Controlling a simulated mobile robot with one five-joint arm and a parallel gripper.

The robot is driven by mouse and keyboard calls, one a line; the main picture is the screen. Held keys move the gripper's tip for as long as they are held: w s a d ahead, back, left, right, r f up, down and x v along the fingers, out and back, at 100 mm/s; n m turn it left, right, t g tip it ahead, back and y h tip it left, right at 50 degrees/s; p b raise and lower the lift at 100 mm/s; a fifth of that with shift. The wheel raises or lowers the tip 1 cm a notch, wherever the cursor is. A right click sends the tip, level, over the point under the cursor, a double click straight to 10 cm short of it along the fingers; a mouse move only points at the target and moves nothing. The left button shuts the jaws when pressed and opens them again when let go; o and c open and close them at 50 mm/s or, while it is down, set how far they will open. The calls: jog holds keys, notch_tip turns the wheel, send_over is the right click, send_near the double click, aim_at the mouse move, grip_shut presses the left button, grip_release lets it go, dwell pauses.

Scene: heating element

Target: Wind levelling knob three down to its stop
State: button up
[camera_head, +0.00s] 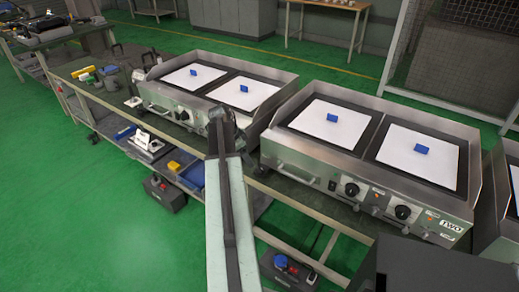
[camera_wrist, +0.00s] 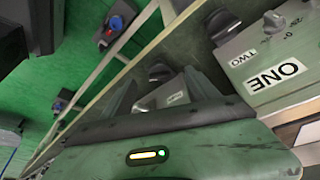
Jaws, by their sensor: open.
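My gripper (camera_head: 222,122) is in front of the right end of the left griddle unit (camera_head: 180,105) in the head view. In the wrist view my gripper (camera_wrist: 162,95) shows two dark fingers spread apart, with a grey piece carrying a small unreadable white label (camera_wrist: 175,98) seen between them. A dark knob (camera_wrist: 160,73) sits just beyond that piece. I cannot tell which knob is levelling knob three, nor whether the fingers touch anything.
The right griddle unit (camera_head: 350,192), marked TWO, stands on the same bench beside my arm. White sheets with blue blocks (camera_head: 333,118) lie on the units. Open green floor (camera_head: 90,220) lies at the left front.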

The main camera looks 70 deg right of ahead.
aim_at(260, 167)
jog(key=shift+m, duration=0.5)
jog(key=s+d+f+b, duration=0.1)
jog(key=f+b, duration=0.1)
jog(key=s+d+f+b, duration=0.1)
jog(key=s+f+b, duration=0.1)
jog(key=b, duration=0.1)
jog(key=s+d+f+b, duration=0.1)
jog(key=f+b, duration=0.1)
jog(key=shift+s+d+f+b, duration=0.2)
jog(key=shift+s+f+b, duration=0.1)
jog(key=shift+f+b, duration=0.05)
jog(key=shift+r, duration=0.15)
